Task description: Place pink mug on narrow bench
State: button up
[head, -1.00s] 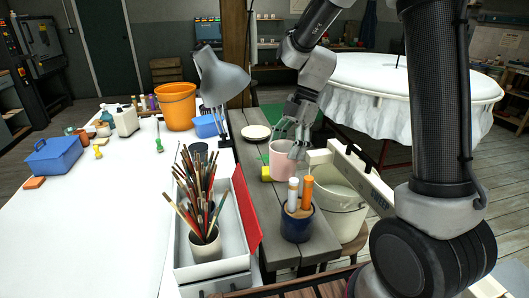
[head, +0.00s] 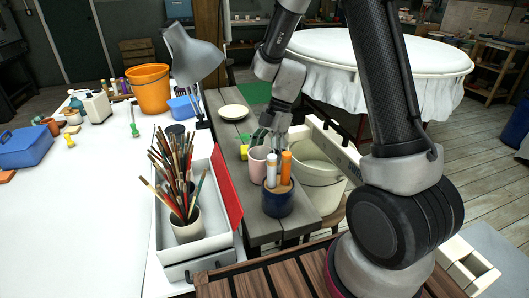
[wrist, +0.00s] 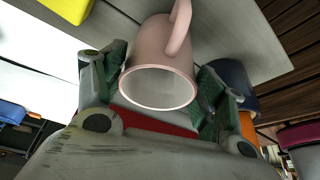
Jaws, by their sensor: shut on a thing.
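The pink mug (head: 258,166) is at the narrow grey plank bench (head: 258,228), just behind the dark blue pot. My gripper (head: 268,142) comes down from above and is shut on the mug. In the wrist view the mug (wrist: 160,58) sits between the green finger pads of my gripper (wrist: 162,92), its open rim facing the camera and its handle on the far side. The mug looks upright and low over the bench. I cannot tell whether its base touches the planks. The pot's handles partly hide its right side in the head view.
The dark blue pot (head: 278,200) with white and orange handles is close by the mug. A yellow block (head: 244,152) lies left of it, and a white plate (head: 233,112) farther back. A brush box (head: 212,248) borders the bench's left; a cream bucket (head: 318,185) stands right.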

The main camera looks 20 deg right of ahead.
jog(key=o, duration=1.8)
jog(key=shift+f, duration=0.1)
jog(key=shift+o, duration=0.2)
jog(key=s+d+r+m+t+h, duration=0.15)
jog(key=d+r, duration=0.25)
jog(key=r, duration=0.5)
jog(key=s+d+r+m+y, duration=0.1)
jog(key=s+d+r+m, duration=0.15)
jog(key=r, duration=0.55)
jog(key=s+d+r+m+t+h, duration=0.2)
jog(key=s+d+m, duration=0.2)
jog(key=s+m, duration=0.5)
jog(key=s+d+r+m+t+h, duration=0.1)
jog(key=s+d+r+m+t, duration=0.1)
jog(key=s+m, duration=0.7)
jog(key=shift+d+r+h, duration=0.35)
jog(key=shift+d+r, duration=0.4)
jog(key=shift+d, duration=0.45)
